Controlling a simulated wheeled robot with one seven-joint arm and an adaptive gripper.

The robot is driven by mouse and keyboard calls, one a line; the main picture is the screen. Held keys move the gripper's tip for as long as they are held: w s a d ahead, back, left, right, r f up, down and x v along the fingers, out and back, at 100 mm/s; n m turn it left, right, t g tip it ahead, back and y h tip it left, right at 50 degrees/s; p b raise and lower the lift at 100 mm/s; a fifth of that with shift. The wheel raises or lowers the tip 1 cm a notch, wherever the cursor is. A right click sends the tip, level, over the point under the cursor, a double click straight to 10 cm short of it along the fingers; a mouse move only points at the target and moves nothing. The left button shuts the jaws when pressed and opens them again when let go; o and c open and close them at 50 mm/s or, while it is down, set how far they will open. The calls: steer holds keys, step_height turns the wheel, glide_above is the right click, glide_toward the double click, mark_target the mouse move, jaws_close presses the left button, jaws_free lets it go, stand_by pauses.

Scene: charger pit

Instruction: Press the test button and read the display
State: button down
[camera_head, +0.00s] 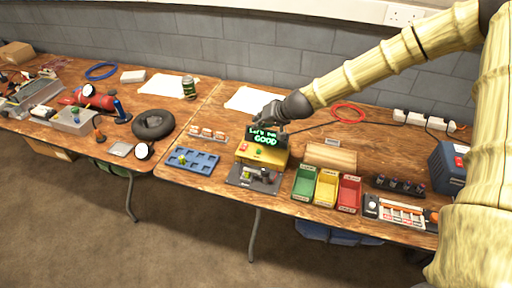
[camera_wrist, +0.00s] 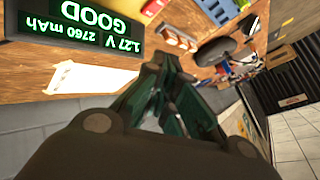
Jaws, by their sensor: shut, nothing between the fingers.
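The yellow tester (camera_head: 262,155) stands near the front of the right-hand table. Its lit display (camera_head: 264,137) shows "GOOD" in green. In the wrist view the display (camera_wrist: 88,25) is upside down and reads "1.27 V 2760 mAh" and "GOOD". A black cradle (camera_head: 262,183) with a small yellow-green item lies in front of the tester. My gripper (camera_head: 274,120) is shut and empty, just behind and above the display; its fingers also show in the wrist view (camera_wrist: 163,65).
Green (camera_head: 305,183), yellow (camera_head: 326,188) and red (camera_head: 349,193) bins stand right of the tester, with a wooden block (camera_head: 330,156) behind them. A blue tray (camera_head: 193,162) lies to the left. A red cable ring (camera_head: 348,112) lies behind. Table is bare between the items.

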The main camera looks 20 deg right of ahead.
mark_target(261, 151)
steer(key=f+b, duration=0.2)
steer(key=f, duration=0.1)
steer(key=f+b, duration=0.2)
steer(key=f, duration=0.1)
steer(key=d+f+b, duration=0.1)
steer(key=f+b, duration=0.1)
steer(key=f, duration=0.1)
steer(key=shift+s+b, duration=0.15)
steer(key=shift+b, duration=0.15)
stand_by(1.6)
steer(key=shift+f+b, duration=0.3)
steer(key=shift+f, duration=0.05)
steer(key=shift+f+b, duration=0.3)
steer(key=shift+f, duration=0.1)
stand_by(0.7)
steer(key=shift+r, duration=0.1)
stand_by(0.3)
steer(key=shift+r+p, duration=0.6)
steer(key=shift+r, duration=0.15)
